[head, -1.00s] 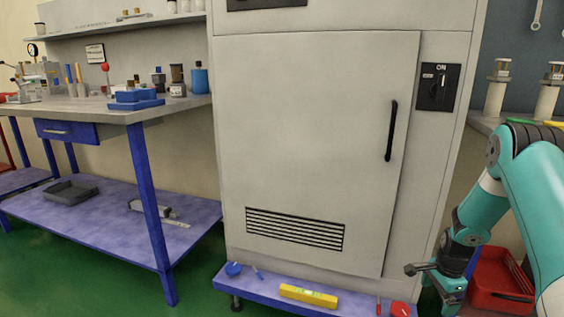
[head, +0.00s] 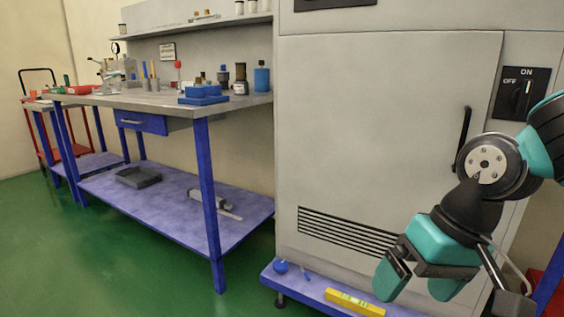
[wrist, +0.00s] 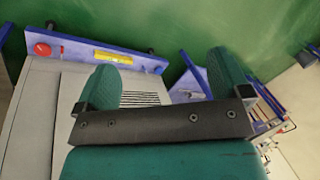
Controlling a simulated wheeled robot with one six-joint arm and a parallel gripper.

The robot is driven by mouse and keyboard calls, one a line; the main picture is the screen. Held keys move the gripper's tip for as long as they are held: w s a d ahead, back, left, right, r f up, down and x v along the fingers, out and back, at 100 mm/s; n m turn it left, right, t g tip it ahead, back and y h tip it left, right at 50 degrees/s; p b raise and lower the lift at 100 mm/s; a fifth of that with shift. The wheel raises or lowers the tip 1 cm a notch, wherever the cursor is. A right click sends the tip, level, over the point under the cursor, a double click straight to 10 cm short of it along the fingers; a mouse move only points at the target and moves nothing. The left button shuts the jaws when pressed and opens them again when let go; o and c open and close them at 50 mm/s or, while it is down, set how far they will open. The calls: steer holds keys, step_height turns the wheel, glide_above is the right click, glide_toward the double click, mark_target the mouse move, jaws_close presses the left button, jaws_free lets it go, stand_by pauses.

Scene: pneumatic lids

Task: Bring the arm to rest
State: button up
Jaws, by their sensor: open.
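My arm shows at the right of the head view, bent in front of the grey cabinet (head: 385,120). My gripper (head: 415,290) hangs at its end, pointing down, with its two teal fingers apart and nothing between them. In the wrist view my gripper (wrist: 170,75) also shows open and empty. The cabinet door is shut, with a black handle (head: 461,139) and a vent; my arm covers part of its lower right.
A blue ledge (head: 310,294) at the cabinet's foot holds a yellow level (head: 354,302) and a blue round item (head: 280,266). A workbench (head: 150,98) with blue legs stands on the left. Green floor (head: 130,280) in front of it is clear. A red cart (head: 42,120) stands far left.

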steer(key=s+a+r+n, duration=0.25)
steer(key=s+n, duration=0.25)
steer(key=s, duration=0.5)
step_height(320, 180, up, 31)
steer(key=w+p, duration=0.1)
steer(key=p, duration=3)
steer(key=shift+a+f+g, duration=0.2)
steer(key=shift+a+g, duration=0.1)
